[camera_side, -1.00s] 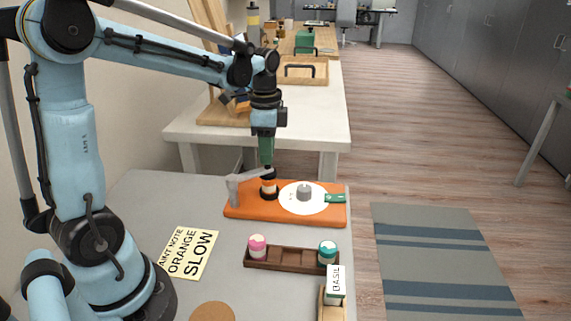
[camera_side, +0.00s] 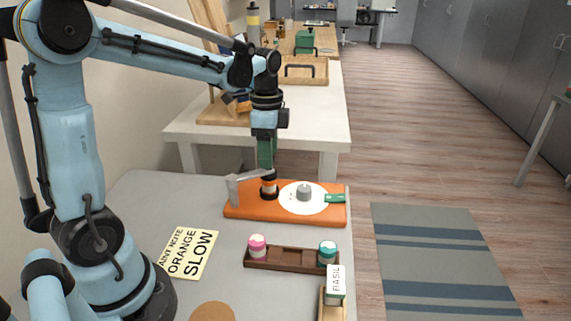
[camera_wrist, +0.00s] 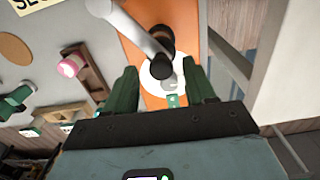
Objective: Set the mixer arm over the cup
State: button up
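The mixer has an orange base (camera_side: 255,211). Its grey arm (camera_side: 245,181) rises from a post at the base's left end and reaches right to a dark, banded end piece (camera_side: 269,189). To the right, a small grey cylinder (camera_side: 304,193), possibly the cup, stands on a white disc (camera_side: 318,206) with a green tab (camera_side: 335,198). The mixer arm's end is left of this cylinder. My gripper (camera_side: 267,170) points down just above the end piece. In the wrist view, its green fingers (camera_wrist: 160,72) are apart, and the dark end piece (camera_wrist: 160,40) shows beyond the gap, not visibly gripped.
A brown rack (camera_side: 290,258) with pink-topped and teal-topped jars stands in front of the mixer. A basil-labelled container (camera_side: 335,285) is nearer. A yellow SLOW note (camera_side: 188,254) lies to the left. Bare grey tabletop (camera_side: 150,205) lies left of the base.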

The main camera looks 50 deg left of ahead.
notch_tip(320, 180, up, 12)
dwell(0.8)
jog(key=s+d+f+n+t, duration=0.7)
jog(key=s+d+f+n, duration=0.1)
jog(key=d+f+n, duration=0.1)
jog(key=shift+d+f, duration=0.35)
jog(key=shift+f, duration=0.35)
